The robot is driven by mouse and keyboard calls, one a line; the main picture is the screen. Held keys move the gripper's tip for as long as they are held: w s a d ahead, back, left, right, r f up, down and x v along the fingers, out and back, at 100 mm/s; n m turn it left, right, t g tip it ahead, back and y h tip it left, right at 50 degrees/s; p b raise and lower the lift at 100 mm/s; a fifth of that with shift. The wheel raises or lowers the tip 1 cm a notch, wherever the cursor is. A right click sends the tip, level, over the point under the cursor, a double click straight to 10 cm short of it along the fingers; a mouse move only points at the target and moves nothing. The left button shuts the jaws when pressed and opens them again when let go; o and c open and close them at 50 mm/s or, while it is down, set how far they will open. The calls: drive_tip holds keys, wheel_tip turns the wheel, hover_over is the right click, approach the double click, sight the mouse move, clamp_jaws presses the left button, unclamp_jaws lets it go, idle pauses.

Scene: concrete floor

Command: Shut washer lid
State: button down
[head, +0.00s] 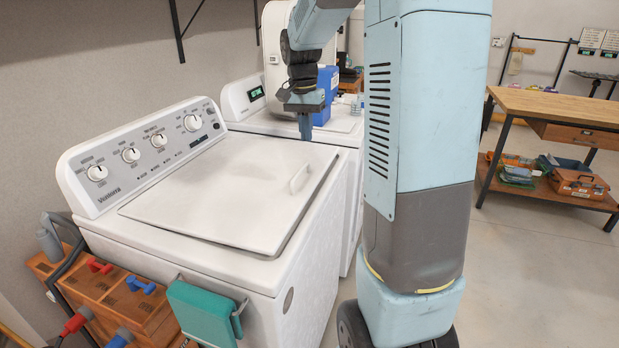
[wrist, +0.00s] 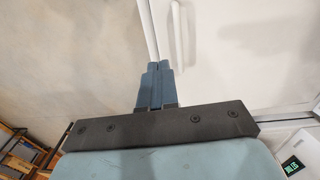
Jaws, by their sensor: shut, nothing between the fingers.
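The white washer (head: 110,212) stands at left with a knob panel at its back. Its lid (head: 235,190) lies flat or nearly flat over the top; I cannot tell whether it is fully seated. The lid's handle (head: 300,178) is near its right edge. My gripper (head: 305,134) is shut and empty, pointing down above the lid's far right corner, apart from the handle. In the wrist view the closed fingers (wrist: 157,68) show beside the lid's white surface (wrist: 240,50) and its handle (wrist: 178,35).
A second white machine (head: 343,133) with a green display stands beyond the washer, with a blue box (head: 328,82) on it. A teal box (head: 203,312) hangs at the washer's near side, by a wooden tool rack (head: 120,300). A workbench (head: 555,105) stands right, with open floor before it.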

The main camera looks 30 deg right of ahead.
sight(311, 186)
drive_tip(key=f, duration=0.9)
drive_tip(key=d+f, duration=0.1)
drive_tip(key=f, duration=0.4)
drive_tip(key=shift+f, duration=0.2)
drive_tip(key=shift+s+f, duration=0.1)
